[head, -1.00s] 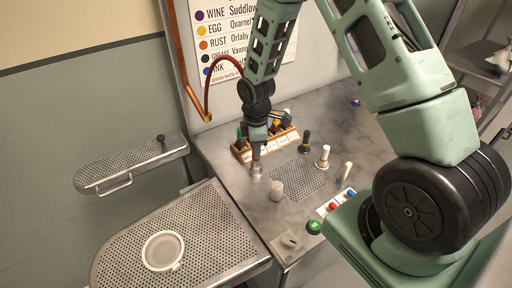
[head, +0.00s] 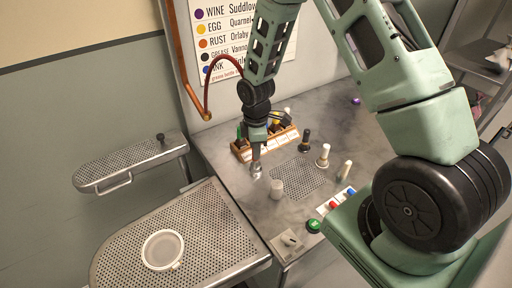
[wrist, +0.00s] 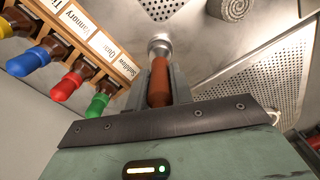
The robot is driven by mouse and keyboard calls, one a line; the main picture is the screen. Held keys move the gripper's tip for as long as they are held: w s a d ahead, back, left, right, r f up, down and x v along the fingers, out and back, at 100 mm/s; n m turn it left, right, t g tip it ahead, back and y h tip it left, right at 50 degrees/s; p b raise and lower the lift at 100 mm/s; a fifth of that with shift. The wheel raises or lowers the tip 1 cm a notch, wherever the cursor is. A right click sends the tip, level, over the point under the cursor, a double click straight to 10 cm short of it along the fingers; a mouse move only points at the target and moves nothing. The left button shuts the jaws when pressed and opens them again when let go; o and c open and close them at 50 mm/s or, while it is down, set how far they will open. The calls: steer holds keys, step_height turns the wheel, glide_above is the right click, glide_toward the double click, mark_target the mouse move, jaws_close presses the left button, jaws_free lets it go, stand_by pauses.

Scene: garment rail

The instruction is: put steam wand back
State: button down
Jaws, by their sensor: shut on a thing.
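The steam wand (wrist: 159,82) has a reddish-brown grip and a metal end (wrist: 160,46). My gripper (wrist: 161,92) is shut around the grip, with one finger on each side. In the head view my gripper (head: 256,143) points down over the left part of the steel worktop, and the wand (head: 256,160) shows below it. A red hose (head: 212,78) arcs from the copper wall pipe towards my wrist. The wand's lower end is close to the worktop; I cannot tell whether it touches or sits in a holder.
A wooden rack (head: 283,140) of labelled bottles stands just behind my gripper. A perforated board (head: 205,222) with a white ring-shaped dish (head: 163,250) lies at front left.

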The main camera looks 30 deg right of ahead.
steer(key=shift+f, duration=0.3)
stand_by(0.4)
steer(key=shift+f+b, duration=0.3)
steer(key=shift+b, duration=0.1)
steer(key=shift+f, duration=0.3)
stand_by(0.5)
steer(key=c, duration=0.8)
jaws_free()
steer(key=shift+c, duration=0.2)
steer(key=shift+r, duration=0.15)
steer(key=shift+r+p, duration=2.9)
steer(key=shift+r, duration=0.75)
